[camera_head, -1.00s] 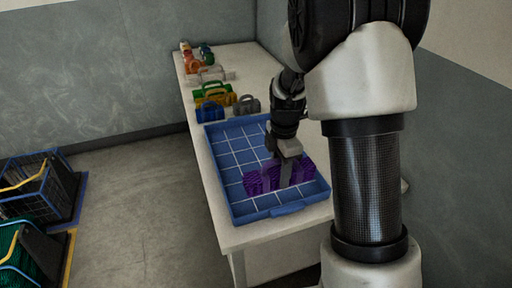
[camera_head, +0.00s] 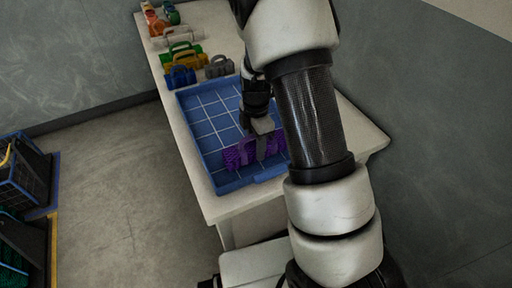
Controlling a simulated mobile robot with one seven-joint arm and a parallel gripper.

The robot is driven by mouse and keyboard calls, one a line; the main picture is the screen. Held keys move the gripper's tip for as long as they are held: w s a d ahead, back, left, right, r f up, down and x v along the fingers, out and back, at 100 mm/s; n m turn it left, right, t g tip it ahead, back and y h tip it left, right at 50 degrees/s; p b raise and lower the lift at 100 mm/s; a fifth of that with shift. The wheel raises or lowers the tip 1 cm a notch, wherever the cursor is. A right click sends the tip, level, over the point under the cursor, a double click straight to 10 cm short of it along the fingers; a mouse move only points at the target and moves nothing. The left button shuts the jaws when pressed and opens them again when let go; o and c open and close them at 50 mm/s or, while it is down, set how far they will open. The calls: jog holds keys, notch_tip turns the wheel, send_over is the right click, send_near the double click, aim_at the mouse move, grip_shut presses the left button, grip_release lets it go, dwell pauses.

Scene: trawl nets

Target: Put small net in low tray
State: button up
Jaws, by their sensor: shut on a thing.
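A purple net (camera_head: 240,155) is at the front end of a low blue tray (camera_head: 196,128) with white grid lines. The tray lies on a long pale table. My gripper (camera_head: 260,150) points down over the tray and is shut on the purple net. The net is inside the tray's outline; I cannot tell whether it touches the tray floor. My gripper and arm hide part of the net and the tray's right side.
Behind the tray stand a blue case (camera_head: 180,76), a grey case (camera_head: 219,66), and yellow and green ones. More coloured items line the table's far end. Dark crates (camera_head: 22,180) stand on the floor at left. Most of the tray's grid is bare.

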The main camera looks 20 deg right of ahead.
jog(key=shift+f, duration=0.35)
jog(key=shift+f, duration=0.1)
jog(key=o, duration=1.2)
